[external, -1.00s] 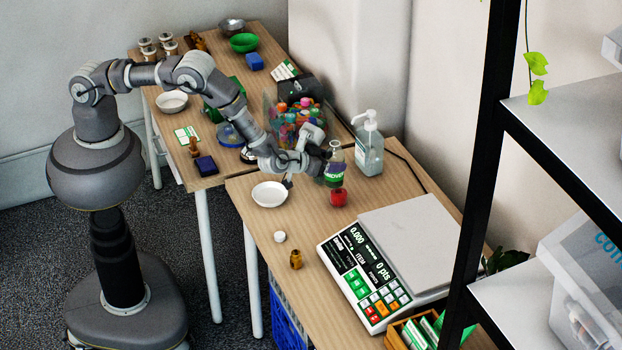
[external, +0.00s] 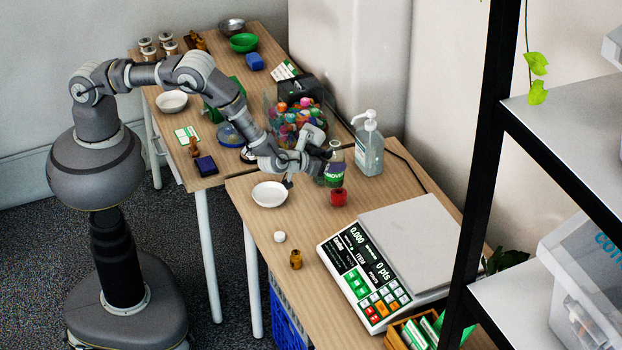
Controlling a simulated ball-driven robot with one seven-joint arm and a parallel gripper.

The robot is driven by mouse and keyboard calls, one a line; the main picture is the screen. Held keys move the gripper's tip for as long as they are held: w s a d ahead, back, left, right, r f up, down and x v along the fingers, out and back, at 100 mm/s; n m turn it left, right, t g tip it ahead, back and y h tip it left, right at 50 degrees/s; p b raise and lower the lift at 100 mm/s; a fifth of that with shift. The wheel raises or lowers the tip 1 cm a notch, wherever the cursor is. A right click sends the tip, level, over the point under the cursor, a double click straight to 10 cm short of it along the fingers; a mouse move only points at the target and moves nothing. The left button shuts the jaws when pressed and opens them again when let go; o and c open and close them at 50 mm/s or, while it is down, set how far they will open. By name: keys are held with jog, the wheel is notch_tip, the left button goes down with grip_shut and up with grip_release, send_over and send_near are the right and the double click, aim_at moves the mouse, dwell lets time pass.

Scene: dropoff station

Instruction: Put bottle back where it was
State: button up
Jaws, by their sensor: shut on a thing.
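The bottle (external: 335,172) is clear with a green and white label. It is upright at the back of the near table, left of the sanitizer pump bottle. My gripper (external: 322,163) reaches it from the left and is shut on it. The gripper's fingers are dark and partly merge with the bottle, so the exact contact is hidden. I cannot tell whether the bottle's base touches the table.
The sanitizer (external: 369,150) is close on the right.

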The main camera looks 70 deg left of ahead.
jog(key=s+a+m+h+p, duration=0.1)
jog(key=s+a, duration=0.1)
jog(key=s, duration=1)
jog(key=s+a+m+h+p, duration=0.1)
jog(key=s+a+h+p, duration=0.15)
jog(key=s, duration=0.95)
jog(key=shift+y, duration=0.45)
jog(key=shift+w+d+f+b, duration=0.9)
jog(key=shift+w+d, duration=0.5)
jog(key=shift+w, duration=0.7)
jog(key=shift+w+d+f+b, duration=0.85)
jog(key=shift+w+d, duration=0.5)
jog(key=shift+w, duration=0.8)
jog(key=shift+w+d+f+b, duration=0.7)
jog(key=shift+w+d+f, duration=0.55)
jog(key=shift+w, duration=0.85)
jog(key=shift+d+r, duration=0.1)
jog(key=shift+d, duration=0.05)
jog(key=o, duration=1.2)
